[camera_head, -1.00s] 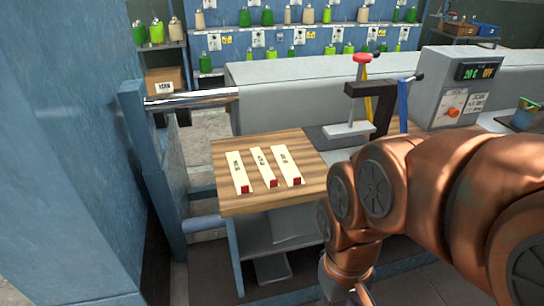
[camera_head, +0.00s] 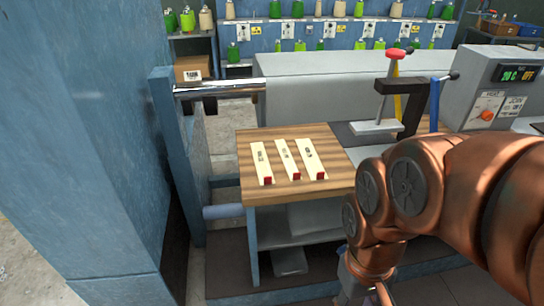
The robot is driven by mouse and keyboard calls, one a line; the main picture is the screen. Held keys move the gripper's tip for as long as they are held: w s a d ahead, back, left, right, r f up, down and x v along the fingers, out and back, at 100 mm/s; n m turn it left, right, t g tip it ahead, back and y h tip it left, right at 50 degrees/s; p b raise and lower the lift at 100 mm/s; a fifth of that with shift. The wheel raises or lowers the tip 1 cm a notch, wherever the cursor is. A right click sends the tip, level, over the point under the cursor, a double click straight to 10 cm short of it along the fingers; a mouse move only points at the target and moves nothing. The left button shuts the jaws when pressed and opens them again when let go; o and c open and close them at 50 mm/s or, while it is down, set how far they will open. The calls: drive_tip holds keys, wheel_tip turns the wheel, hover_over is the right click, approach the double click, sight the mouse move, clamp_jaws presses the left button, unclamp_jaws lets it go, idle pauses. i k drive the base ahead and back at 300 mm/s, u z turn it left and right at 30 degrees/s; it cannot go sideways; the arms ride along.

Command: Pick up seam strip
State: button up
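Three cream strips with dark markings and red ends lie side by side on a wooden board: a left strip (camera_head: 261,161), a middle strip (camera_head: 287,159) and a right strip (camera_head: 310,158). The markings are too small to read, so I cannot tell which is the seam strip. The strips lie apart from each other, red ends toward the front edge of the board (camera_head: 340,180). My copper arm comes in from the right, in front of the bench, and reaches down to the bottom edge. My gripper is not visible.
A blue post and wall stand left of the board, with a metal bar (camera_head: 220,89) behind it. A dark clamp with a red knob (camera_head: 394,53) stands behind right. A grey control box (camera_head: 493,85) sits further right. Spool shelves line the back.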

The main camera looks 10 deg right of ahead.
sight(261, 158)
drive_tip(key=u, duration=0.05)
drive_tip(key=k, duration=0.5)
drive_tip(key=z, duration=0.65)
drive_tip(key=i, duration=0.4)
drive_tip(key=z, duration=0.1)
drive_tip(key=k, duration=0.45)
drive_tip(key=u, duration=1.7)
drive_tip(key=i, duration=1.45)
drive_tip(key=z, duration=0.35)
